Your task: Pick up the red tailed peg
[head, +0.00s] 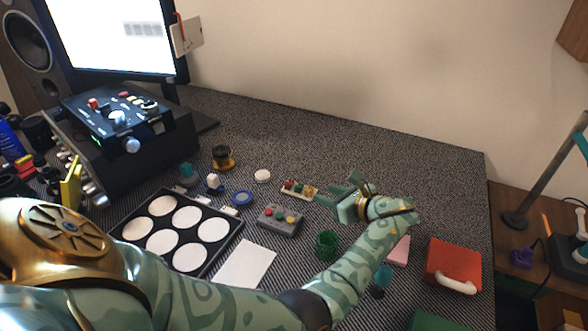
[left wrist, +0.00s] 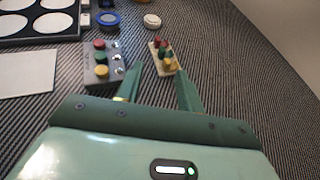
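My left gripper (head: 338,193) is open and empty above the mat, its fingers pointing toward a small beige board; both fingers also show in the left wrist view (left wrist: 159,76). The board (left wrist: 153,60) carries red, green and yellow pegs. Its red peg (left wrist: 158,42) is at the far end, beyond my fingertips; in the head view the red one (head: 289,184) is at the left end. A grey block (head: 270,222) nearby has red, green and yellow round tops; its red top (left wrist: 99,44) is left of my fingers. No tail can be made out on either red piece. My right gripper is not in view.
A black tray with white discs (head: 236,228) and a white sheet (head: 246,264) lie left of the grey block. A green cup (head: 326,244) stands near my left forearm. A red box (head: 453,262) is at the right. The mat behind the board is clear.

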